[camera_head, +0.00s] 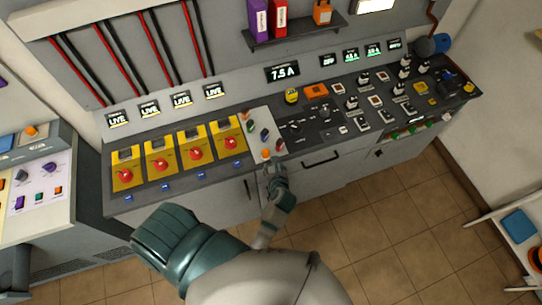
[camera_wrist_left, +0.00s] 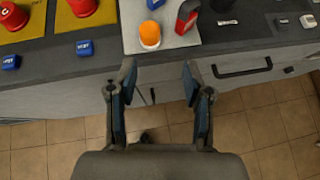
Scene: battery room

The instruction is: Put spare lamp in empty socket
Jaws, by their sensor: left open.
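An orange lamp with a white base (camera_head: 266,154) stands near the front edge of a pale panel (camera_head: 253,124) on the console; it also shows in the left wrist view (camera_wrist_left: 150,35). I cannot tell which is the spare lamp or which socket is empty. My left gripper (camera_head: 275,166) is open just in front of the console edge, below the orange lamp. In the left wrist view its two fingers (camera_wrist_left: 157,80) are apart with nothing between them. My right gripper is not in view.
Yellow units with red knobs (camera_head: 196,154) stand left of the pale panel. Dark switch panels (camera_head: 310,127) lie to its right. A drawer handle (camera_head: 320,160) juts from the console front. A shelf (camera_head: 295,34) hangs above. The tiled floor (camera_head: 400,215) in front is clear.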

